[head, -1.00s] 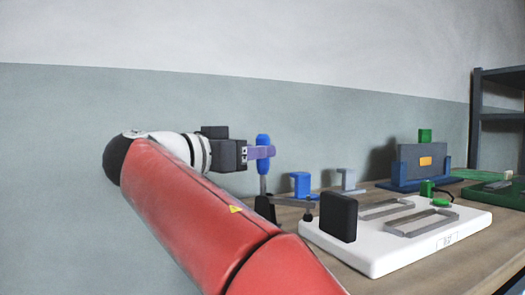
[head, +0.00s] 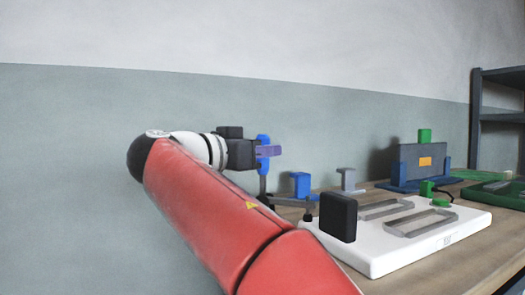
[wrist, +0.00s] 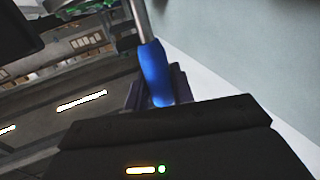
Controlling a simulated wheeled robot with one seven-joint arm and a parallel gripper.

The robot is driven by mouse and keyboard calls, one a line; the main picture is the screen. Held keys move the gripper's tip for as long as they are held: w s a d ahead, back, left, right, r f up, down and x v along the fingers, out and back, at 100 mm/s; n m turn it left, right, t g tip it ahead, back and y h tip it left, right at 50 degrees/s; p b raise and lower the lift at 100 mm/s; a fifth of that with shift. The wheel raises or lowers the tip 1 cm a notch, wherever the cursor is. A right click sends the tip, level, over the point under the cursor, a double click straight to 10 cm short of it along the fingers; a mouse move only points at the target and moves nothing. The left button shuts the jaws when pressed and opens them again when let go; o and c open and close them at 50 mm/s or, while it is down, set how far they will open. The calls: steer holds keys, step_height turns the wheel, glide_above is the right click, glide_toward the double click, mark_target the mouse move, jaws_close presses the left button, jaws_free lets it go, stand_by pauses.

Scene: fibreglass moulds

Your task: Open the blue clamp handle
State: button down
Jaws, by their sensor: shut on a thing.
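The blue clamp handle (head: 263,142) stands upright on its clamp at the left end of the bench in the head view. My gripper is shut on the handle. The clamp's dark arm (head: 293,203) reaches right from the handle's foot.
A white mould plate (head: 390,255) with grey frames and a black block (head: 338,217) lies right of the clamp. A blue block (head: 300,185) and a grey bracket (head: 347,181) stand behind. A blue stand (head: 400,186) is farther back, with shelving (head: 495,105) at the right.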

steer(key=shift+a, duration=0.1)
steer(key=w+a+f+n+t+b, duration=0.2)
steer(key=w+a+f+n+t, duration=0.1)
steer(key=n, duration=0.9)
steer(key=shift+w+a+f+n+t, duration=0.3)
steer(key=shift+a+f+t, duration=0.6)
steer(key=shift+a, duration=0.95)
steer(key=shift+r+b, duration=0.1)
steer(key=shift+b, duration=0.2)
steer(key=c, duration=1.2)
jaws_free()
steer(key=shift+s+a, duration=0.1)
steer(key=v, duration=0.7)
steer(key=shift+s+a+f+b, duration=0.2)
steer(key=shift+b, duration=0.15)
